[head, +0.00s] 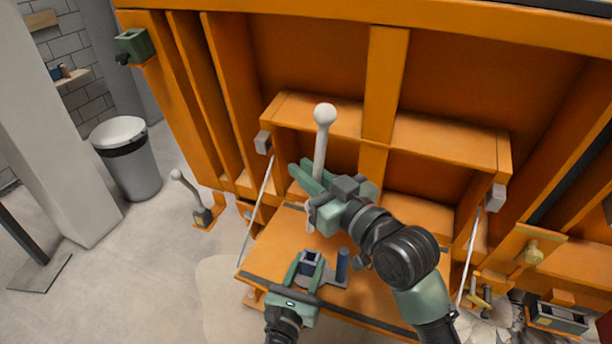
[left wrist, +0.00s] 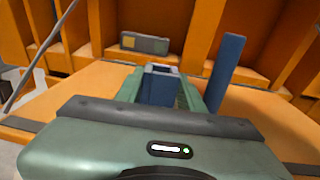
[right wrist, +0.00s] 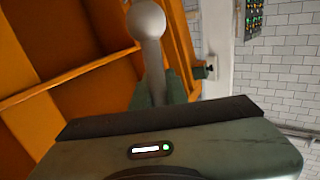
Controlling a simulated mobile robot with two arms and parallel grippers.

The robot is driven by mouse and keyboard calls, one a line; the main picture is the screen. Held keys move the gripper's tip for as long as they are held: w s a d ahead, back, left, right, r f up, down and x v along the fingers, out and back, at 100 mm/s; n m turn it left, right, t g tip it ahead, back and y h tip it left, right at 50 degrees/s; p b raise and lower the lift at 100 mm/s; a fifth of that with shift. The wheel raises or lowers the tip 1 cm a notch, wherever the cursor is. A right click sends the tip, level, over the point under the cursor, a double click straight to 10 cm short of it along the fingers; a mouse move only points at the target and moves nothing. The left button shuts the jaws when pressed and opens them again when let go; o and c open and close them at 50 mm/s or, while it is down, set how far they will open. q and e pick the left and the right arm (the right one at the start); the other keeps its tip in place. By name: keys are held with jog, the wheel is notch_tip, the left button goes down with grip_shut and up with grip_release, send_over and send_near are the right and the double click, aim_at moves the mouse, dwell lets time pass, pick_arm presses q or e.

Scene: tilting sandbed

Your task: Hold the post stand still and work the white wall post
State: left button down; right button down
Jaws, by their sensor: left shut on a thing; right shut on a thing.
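The white wall post (head: 322,150), a rod with a round ball top, stands nearly upright in front of the orange wall. My right gripper (head: 312,182) is shut on it below the ball. In the right wrist view the ball and upper rod (right wrist: 148,40) rise from between the fingers. The post's lower end is mostly hidden by my gripper. The post stand (head: 330,277) is a grey plate on the orange shelf with a blue-grey block and a blue peg (head: 342,265). My left gripper (head: 308,263) is shut on the block, which also shows in the left wrist view (left wrist: 160,86).
A second ball-topped lever (head: 188,187) stands on the floor at left, near a grey bin (head: 127,158). Thin stay rods (head: 257,210) flank the shelf. A green box (head: 134,46) sits on the wall's upper left. A grey-green block (left wrist: 144,43) lies at the shelf's back.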

jog(key=shift+r, duration=0.7)
jog(key=shift+r, duration=0.1)
jog(key=shift+r, duration=1.3)
jog(key=shift+s, duration=0.1)
jog(key=s+a, duration=0.2)
jog(key=s, duration=0.5)
jog(key=shift+s+a, duration=0.2)
jog(key=shift+s, duration=0.05)
pick_arm(q)
jog(key=c, duration=0.8)
grip_release()
